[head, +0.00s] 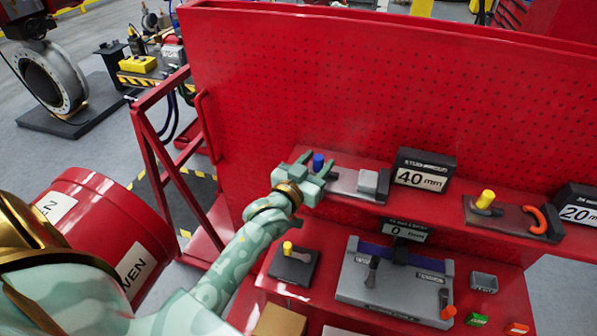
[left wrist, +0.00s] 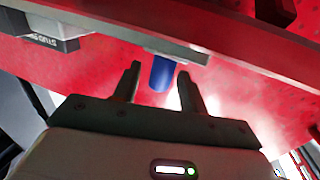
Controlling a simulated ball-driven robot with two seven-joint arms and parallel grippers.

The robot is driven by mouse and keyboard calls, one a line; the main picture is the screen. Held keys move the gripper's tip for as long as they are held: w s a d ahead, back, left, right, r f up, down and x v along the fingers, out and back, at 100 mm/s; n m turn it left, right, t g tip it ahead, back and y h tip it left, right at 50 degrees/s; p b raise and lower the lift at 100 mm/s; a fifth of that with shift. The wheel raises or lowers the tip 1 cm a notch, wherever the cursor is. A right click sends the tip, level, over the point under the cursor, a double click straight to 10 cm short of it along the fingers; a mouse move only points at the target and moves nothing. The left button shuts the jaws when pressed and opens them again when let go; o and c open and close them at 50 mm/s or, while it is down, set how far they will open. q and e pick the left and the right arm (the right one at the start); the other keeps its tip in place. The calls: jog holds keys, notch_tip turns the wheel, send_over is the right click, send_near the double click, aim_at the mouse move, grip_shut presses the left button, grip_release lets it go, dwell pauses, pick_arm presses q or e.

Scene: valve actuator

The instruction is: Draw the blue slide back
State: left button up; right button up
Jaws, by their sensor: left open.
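The blue slide shows as a short upright blue peg (head: 318,162) on a grey plate (head: 343,180) on the upper red shelf, left of the 40 mm display (head: 424,170). A light grey block (head: 368,181) sits at the plate's right end. My left gripper (head: 312,162) is open at the blue peg. In the left wrist view the blue peg (left wrist: 162,74) stands between the two spread fingers (left wrist: 158,80), with gaps visible on both sides. The plate's far part is partly hidden by the gripper in the head view. My right gripper is not in view.
On the same shelf, right, are a yellow knob (head: 485,199), an orange hook (head: 536,219) and a 20 mm display (head: 578,207). Below are a yellow-topped lever block (head: 292,264) and a grey fixture (head: 385,290). A red pegboard (head: 400,95) rises behind.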

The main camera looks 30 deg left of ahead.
pick_arm(q)
jog(key=s+b, duration=0.2)
jog(key=s, duration=1.3)
